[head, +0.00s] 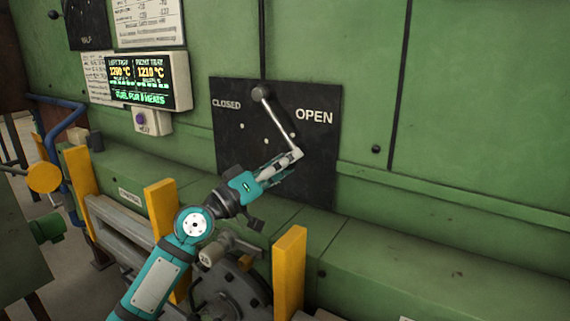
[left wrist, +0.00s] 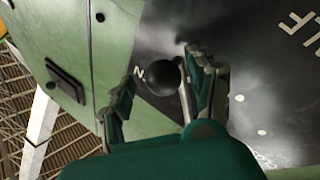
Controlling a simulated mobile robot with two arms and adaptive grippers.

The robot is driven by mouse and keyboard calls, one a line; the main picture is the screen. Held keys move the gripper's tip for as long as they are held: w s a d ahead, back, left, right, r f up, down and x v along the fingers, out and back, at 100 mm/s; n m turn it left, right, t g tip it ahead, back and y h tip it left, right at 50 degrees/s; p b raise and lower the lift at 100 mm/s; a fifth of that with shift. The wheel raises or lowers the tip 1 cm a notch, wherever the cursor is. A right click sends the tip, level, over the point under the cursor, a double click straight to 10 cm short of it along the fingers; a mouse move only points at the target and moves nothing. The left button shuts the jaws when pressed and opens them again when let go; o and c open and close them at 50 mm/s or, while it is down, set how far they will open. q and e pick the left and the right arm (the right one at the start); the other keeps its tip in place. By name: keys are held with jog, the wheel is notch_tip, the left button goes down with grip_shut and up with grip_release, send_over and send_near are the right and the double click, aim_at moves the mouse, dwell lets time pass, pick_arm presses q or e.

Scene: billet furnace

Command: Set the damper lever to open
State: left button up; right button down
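The damper lever (head: 277,117) is a pale rod on a black plate (head: 228,150) marked CLOSED at left and OPEN at right. It runs from a dark round hub at the top down to the right, on the OPEN side, close to the right-hand hole. My left gripper (head: 283,167) is at its lower end. In the left wrist view a black ball knob (left wrist: 163,75) lies between the two fingers of my left gripper (left wrist: 165,78). The fingers stand apart, with a narrow gap seen beside the knob. My right gripper is not in view.
A green furnace wall (head: 370,60) surrounds the plate, with a green ledge (head: 420,250) below. Yellow posts (head: 290,270) stand in front, one close to my left arm. A lit temperature display (head: 150,82) is at upper left.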

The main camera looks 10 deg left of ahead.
pick_arm(q)
jog(key=shift+a+f, duration=0.1)
jog(key=shift+f, duration=0.05)
jog(key=shift+s+a+f, duration=0.1)
jog(key=shift+s+a, duration=0.1)
jog(key=v, duration=1.1)
jog(key=shift+s, duration=0.2)
